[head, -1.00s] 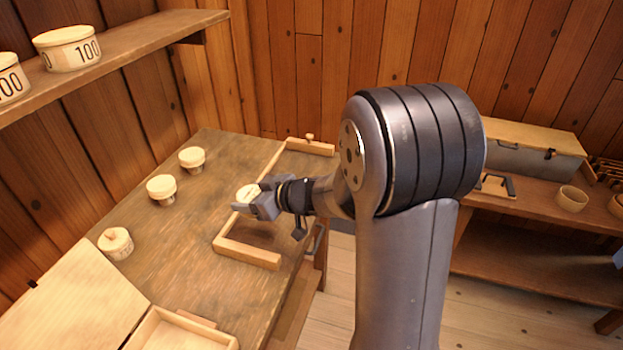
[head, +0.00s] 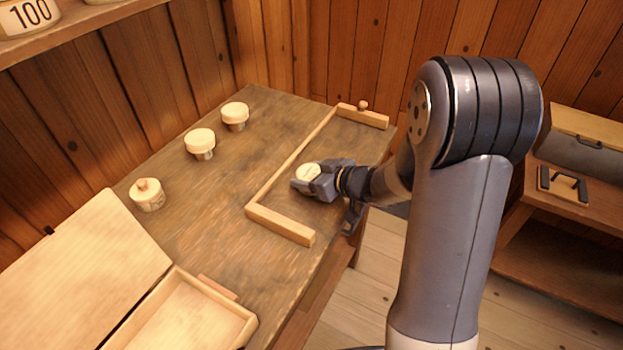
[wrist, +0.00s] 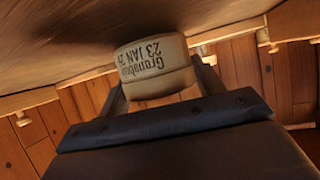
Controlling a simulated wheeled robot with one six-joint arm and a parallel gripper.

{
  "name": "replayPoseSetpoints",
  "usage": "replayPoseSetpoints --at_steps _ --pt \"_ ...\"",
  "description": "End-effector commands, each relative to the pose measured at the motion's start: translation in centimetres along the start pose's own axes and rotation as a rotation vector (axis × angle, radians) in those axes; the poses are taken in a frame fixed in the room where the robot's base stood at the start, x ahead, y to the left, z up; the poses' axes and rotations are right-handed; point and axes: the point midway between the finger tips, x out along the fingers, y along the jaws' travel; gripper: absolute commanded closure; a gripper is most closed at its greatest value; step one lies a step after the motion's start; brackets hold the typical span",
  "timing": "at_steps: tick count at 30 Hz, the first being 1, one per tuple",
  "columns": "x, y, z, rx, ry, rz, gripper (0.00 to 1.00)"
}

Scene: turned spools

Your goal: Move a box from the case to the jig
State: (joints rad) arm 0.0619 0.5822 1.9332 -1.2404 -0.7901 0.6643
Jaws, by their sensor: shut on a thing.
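My gripper (head: 306,180) is shut on a small round pale wooden box (head: 308,171). In the wrist view the box (wrist: 152,68) sits between the two fingers, with dark lettering and a date upside down on its side. The jig (head: 282,224) is a three-sided wooden frame on the workbench, open toward the right. The held box is inside the frame's outline, right of its long rail; whether it touches the bench I cannot tell. The open case (head: 247,325) is at the lower left, its pale lid (head: 85,275) folded back; the visible part of its inside looks empty.
A shelf (head: 85,28) overhangs at upper left. A second bench with a grey chest (head: 580,145) is at right.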

Motion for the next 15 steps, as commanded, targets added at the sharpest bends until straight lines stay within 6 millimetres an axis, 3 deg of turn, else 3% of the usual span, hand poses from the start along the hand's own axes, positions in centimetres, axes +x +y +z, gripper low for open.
replayPoseSetpoints --at_steps 13,14,15 --pt "0.47 0.02 0.98 -0.001 0.0 0.001 0.58" --pt "0.47 0.02 0.98 -0.001 0.0 0.001 0.36" --pt "0.43 0.02 0.9 -0.001 0.0 0.001 0.32"
